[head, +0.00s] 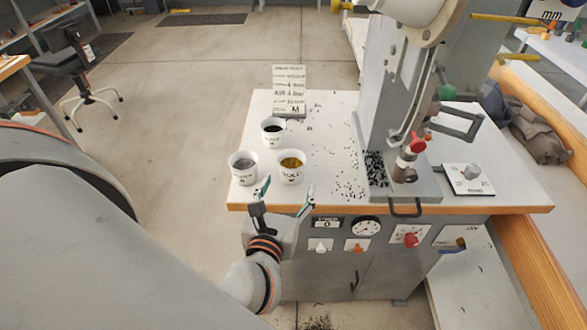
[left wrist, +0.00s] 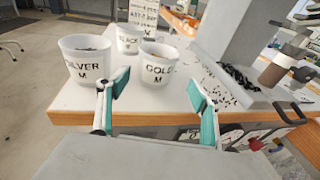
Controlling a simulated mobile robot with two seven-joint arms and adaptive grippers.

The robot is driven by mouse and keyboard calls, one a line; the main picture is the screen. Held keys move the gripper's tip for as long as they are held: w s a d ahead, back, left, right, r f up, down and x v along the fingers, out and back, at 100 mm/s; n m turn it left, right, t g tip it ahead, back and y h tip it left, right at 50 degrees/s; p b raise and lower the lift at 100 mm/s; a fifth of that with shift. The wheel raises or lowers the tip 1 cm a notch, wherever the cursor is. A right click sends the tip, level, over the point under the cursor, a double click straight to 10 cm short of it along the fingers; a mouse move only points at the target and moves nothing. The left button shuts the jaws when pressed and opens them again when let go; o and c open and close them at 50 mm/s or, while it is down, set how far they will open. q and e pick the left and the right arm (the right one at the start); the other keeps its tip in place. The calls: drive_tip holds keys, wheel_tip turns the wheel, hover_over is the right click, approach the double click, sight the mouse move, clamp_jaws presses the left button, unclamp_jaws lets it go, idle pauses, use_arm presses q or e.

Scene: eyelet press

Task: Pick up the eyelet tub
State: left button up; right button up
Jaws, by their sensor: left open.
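Three white tubs stand upright on the white tabletop, at its left end. The gold tub (head: 291,168) holds yellow-gold bits and is marked GOLD M in the left wrist view (left wrist: 155,68). The silver tub (head: 243,168) holds grey bits and stands to its left; it also shows in the left wrist view (left wrist: 85,62). The black tub (head: 272,132) with dark contents stands behind them, and in the left wrist view (left wrist: 129,40) too. My left gripper (head: 288,192) is open and empty at the table's front edge, in front of the gold tub, touching no tub. My right gripper is out of view.
The eyelet press (head: 380,90) stands right of the tubs, with dark bits scattered at its base. A sign board (head: 289,90) stands at the table's back edge. Dials and switches line the front panel (head: 340,255).

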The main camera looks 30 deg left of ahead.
sight(294, 163)
use_arm(q)
drive_tip(key=shift+w+a, duration=0.15)
drive_tip(key=shift+w, duration=0.3)
drive_tip(key=x, duration=0.4)
drive_tip(key=p+x, duration=0.1)
drive_tip(key=x, duration=0.1)
drive_tip(key=shift+w+a+f, duration=0.1)
drive_tip(key=shift+a+f, duration=0.25)
drive_tip(key=shift+a, duration=0.15)
drive_tip(key=c, duration=1.2)
